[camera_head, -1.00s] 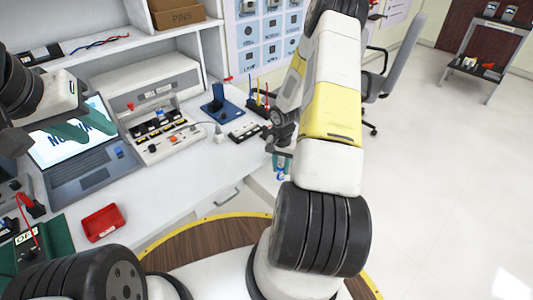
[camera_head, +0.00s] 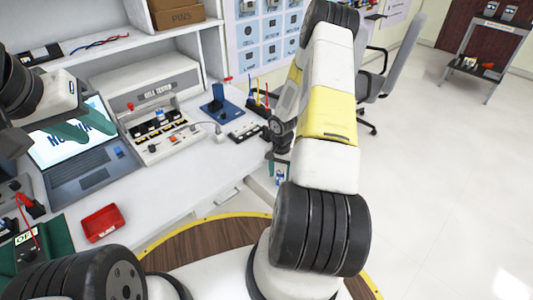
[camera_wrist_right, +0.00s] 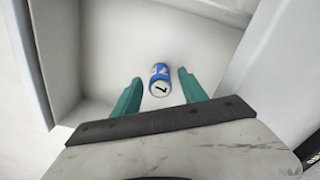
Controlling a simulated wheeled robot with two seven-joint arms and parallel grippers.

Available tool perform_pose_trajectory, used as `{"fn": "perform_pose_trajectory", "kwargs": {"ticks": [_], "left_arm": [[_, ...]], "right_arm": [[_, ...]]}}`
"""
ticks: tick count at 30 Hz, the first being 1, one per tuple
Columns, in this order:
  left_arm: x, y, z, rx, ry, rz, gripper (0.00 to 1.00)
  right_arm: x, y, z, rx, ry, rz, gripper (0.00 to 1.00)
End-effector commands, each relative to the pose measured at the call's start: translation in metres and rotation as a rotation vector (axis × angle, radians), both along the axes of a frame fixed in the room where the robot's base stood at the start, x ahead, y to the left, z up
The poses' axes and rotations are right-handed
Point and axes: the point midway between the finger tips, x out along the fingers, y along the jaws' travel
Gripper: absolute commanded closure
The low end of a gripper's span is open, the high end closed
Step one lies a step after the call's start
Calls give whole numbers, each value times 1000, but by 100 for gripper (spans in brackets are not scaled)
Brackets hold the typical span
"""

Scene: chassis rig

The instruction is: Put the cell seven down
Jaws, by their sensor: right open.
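Cell seven (camera_wrist_right: 160,79) is a small blue and white cylinder with a dark 7 on its end. In the right wrist view it is between and just beyond the green fingertips of my right gripper (camera_wrist_right: 158,88), with gaps on both sides. It is over or in a white-walled recess (camera_wrist_right: 110,45); I cannot tell whether it touches the floor. In the head view the cell (camera_head: 280,180) shows below my right gripper (camera_head: 280,165), beside the desk front. My left gripper (camera_head: 75,130) is in front of the laptop, its jaw gap unclear.
The white desk (camera_head: 165,190) holds a laptop (camera_head: 85,160), a cell tester (camera_head: 155,90) with a cell rack (camera_head: 165,135), a red tray (camera_head: 102,222) and a blue stand (camera_head: 220,105). Open floor (camera_head: 440,170) is at the right.

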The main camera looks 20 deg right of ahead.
Motion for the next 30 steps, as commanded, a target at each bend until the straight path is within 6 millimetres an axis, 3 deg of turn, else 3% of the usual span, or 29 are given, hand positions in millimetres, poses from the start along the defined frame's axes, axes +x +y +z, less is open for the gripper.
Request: {"fn": "perform_pose_trajectory", "kwargs": {"ticks": [5,18,26,29,30], "left_arm": [[0,0,0,0,0,0,64],[0,0,0,0,0,0,64],[0,0,0,0,0,0,64],[0,0,0,0,0,0,64],[0,0,0,0,0,0,64]], "right_arm": [[1,-1,12,-1,-3,0,50],[1,-1,100,-2,-4,-1,50],[1,1,130,-6,-7,9,50],[3,4,159,-25,-30,44,50],[3,8,177,-35,-45,66,50]]}}
